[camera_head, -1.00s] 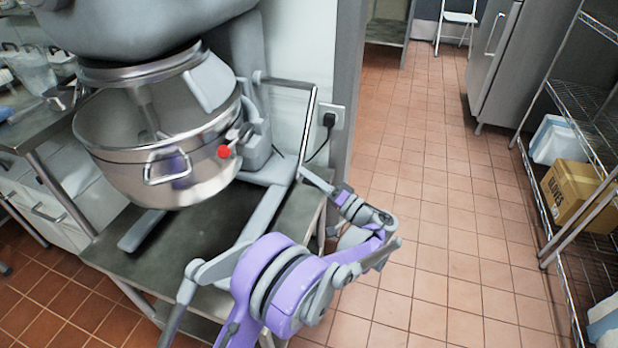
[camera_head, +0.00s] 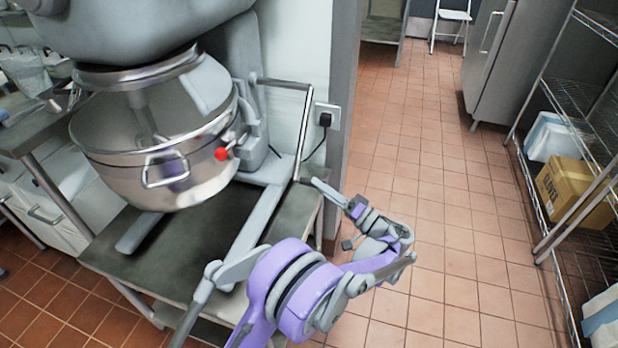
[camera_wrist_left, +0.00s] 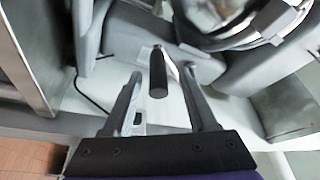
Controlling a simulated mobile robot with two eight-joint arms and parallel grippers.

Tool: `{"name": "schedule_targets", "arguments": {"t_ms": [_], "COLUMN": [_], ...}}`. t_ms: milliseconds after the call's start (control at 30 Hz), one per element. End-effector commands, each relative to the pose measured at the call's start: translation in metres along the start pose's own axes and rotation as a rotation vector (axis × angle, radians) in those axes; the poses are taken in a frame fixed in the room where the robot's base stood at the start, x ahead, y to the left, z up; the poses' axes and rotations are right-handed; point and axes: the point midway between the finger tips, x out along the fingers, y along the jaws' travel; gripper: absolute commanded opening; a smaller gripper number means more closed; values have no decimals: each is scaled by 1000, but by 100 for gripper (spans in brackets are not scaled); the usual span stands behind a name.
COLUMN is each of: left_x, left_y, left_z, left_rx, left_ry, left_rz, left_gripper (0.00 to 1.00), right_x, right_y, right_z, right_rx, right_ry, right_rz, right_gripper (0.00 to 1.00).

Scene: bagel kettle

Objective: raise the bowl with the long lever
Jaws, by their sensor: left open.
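The steel mixer bowl (camera_head: 110,135) hangs under the mixer head, with a wire handle and a red knob (camera_head: 221,154) on its side. The long lever (camera_head: 306,125) runs out from the mixer column and bends down, its lower end near the base. My left gripper (camera_head: 318,184) is just right of that lower end. In the left wrist view my left gripper (camera_wrist_left: 162,85) is open, and the dark grip end of the lever (camera_wrist_left: 157,75) shows between its fingers. I cannot tell whether the fingers touch it. My right gripper is not in view.
The mixer stands on a low steel table (camera_head: 190,245). A wall socket (camera_head: 327,117) with a plugged cord is behind the lever. A wire shelf (camera_head: 585,130) with a cardboard box (camera_head: 572,190) stands at the right. The tiled floor (camera_head: 440,200) between is clear.

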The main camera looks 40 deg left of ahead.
Motion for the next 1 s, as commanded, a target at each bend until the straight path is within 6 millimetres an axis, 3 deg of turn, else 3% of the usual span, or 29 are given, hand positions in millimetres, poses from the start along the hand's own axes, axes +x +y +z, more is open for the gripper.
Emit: {"name": "schedule_targets", "arguments": {"t_ms": [133,333,1000], "left_x": [-28,-47,-43], "left_y": [0,0,-3], "left_z": [-1,0,3], "left_rx": [-1,-1,24], "left_ry": [1,0,-14], "left_rz": [1,0,37], "left_gripper": [58,58,58], "right_x": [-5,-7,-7], "right_y": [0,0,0], "right_z": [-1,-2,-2], "right_rx": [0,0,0], "right_ry": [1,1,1], "right_rz": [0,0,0], "right_gripper": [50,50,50]}}
